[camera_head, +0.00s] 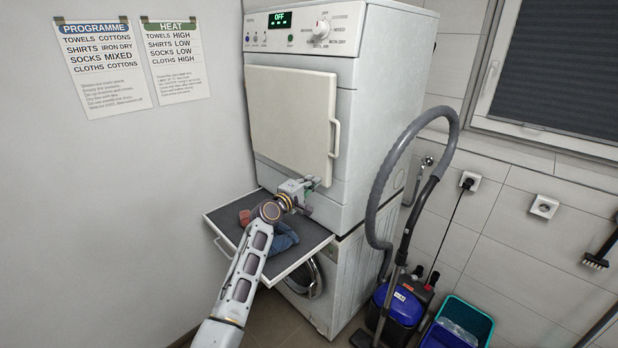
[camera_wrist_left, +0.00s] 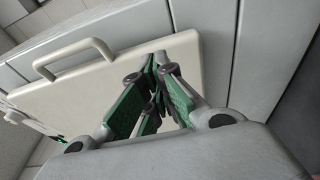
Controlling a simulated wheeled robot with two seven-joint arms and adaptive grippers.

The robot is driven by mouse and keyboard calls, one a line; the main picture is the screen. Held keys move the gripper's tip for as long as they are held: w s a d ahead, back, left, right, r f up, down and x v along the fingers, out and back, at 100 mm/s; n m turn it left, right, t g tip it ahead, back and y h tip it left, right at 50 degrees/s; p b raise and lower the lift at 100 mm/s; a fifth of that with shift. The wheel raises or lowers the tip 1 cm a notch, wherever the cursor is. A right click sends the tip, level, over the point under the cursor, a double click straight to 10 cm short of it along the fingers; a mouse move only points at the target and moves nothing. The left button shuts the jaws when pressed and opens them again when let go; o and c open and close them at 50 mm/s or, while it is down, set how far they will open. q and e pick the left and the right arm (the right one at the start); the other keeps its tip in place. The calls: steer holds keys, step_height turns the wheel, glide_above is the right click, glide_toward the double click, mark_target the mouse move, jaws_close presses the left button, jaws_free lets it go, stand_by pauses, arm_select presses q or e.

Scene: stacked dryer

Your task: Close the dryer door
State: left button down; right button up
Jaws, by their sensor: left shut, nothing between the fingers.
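The dryer door (camera_head: 290,115) is a cream panel with a bar handle (camera_head: 335,137) on its right side. It stands against or very near the dryer front (camera_head: 345,110); I cannot tell whether it is fully flush. My left gripper (camera_head: 312,183) is shut and empty, just below the door's lower right corner. In the left wrist view the door (camera_wrist_left: 130,75) lies close behind the fingers (camera_wrist_left: 154,88), with its handle (camera_wrist_left: 75,58) to the upper left. I cannot tell whether the fingers touch it. My right gripper is not in view.
A pull-out shelf (camera_head: 222,216) with blue and reddish cloth (camera_head: 282,238) lies below my left gripper. A washing machine (camera_head: 335,285) stands underneath. A vacuum hose (camera_head: 385,170) curves beside the dryer's right side, above a blue vacuum (camera_head: 400,303). A wall is close on the left.

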arm_select(q)
steer(key=s+d+p, duration=0.2)
steer(key=s+d, duration=0.2)
steer(key=s, duration=0.1)
steer(key=shift+s, duration=0.35)
stand_by(0.5)
